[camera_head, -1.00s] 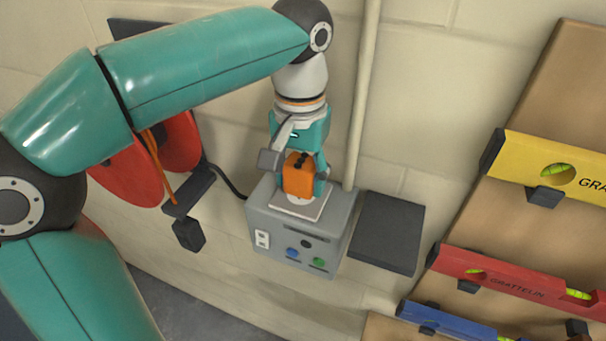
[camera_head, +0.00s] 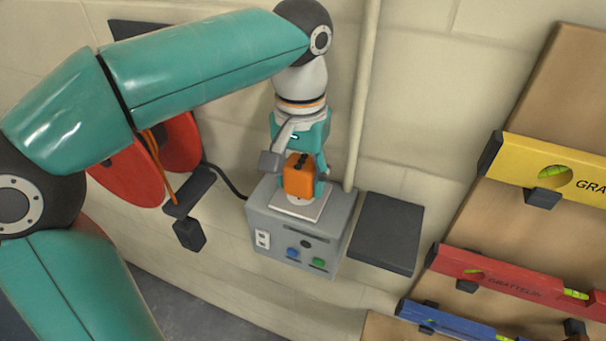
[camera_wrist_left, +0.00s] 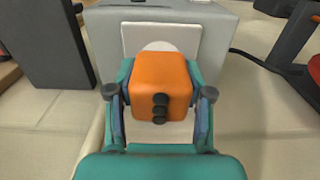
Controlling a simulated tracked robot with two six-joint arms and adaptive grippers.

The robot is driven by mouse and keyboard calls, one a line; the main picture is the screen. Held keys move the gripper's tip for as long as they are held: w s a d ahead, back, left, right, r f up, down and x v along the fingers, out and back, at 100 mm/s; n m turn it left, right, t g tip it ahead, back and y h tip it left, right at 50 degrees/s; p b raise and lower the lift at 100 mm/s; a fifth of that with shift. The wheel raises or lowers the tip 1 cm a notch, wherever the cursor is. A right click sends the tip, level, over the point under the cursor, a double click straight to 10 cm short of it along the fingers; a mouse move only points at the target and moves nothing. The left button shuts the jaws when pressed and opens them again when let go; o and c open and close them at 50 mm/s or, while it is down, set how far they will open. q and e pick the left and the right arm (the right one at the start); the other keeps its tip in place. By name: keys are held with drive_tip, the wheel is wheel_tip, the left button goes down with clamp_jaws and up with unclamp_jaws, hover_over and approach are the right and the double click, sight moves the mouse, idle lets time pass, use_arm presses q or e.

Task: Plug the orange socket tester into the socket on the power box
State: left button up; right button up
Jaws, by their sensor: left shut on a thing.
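The orange socket tester (camera_head: 299,176) is held by my left gripper (camera_head: 300,182) over the top of the grey power box (camera_head: 335,235). In the left wrist view the tester (camera_wrist_left: 160,80) sits between the two fingers of the gripper (camera_wrist_left: 159,100), its black knobs facing the camera. The white socket plate (camera_head: 312,210) with its round socket lies on top of the box, directly beyond the tester. The tester hides most of the round socket and its own pins. I cannot tell whether the pins touch or enter the socket. My right gripper is not in view.
A dark shelf (camera_head: 386,233) juts out right of the box. A pale vertical pipe (camera_head: 362,100) runs behind it. A red cable reel (camera_head: 130,172) hangs at left. Yellow (camera_head: 560,172), red (camera_head: 500,278) and blue (camera_head: 450,322) levels hang on a board at right.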

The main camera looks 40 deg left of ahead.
sight(302, 163)
use_arm(q)
drive_tip(key=shift+f+b, duration=0.45)
drive_tip(key=shift+f, duration=0.1)
idle(0.4)
drive_tip(key=o, duration=1.2)
drive_tip(key=shift+c, duration=0.2)
wheel_tip(302, 163, up, 10)
drive_tip(key=shift+r, duration=0.9)
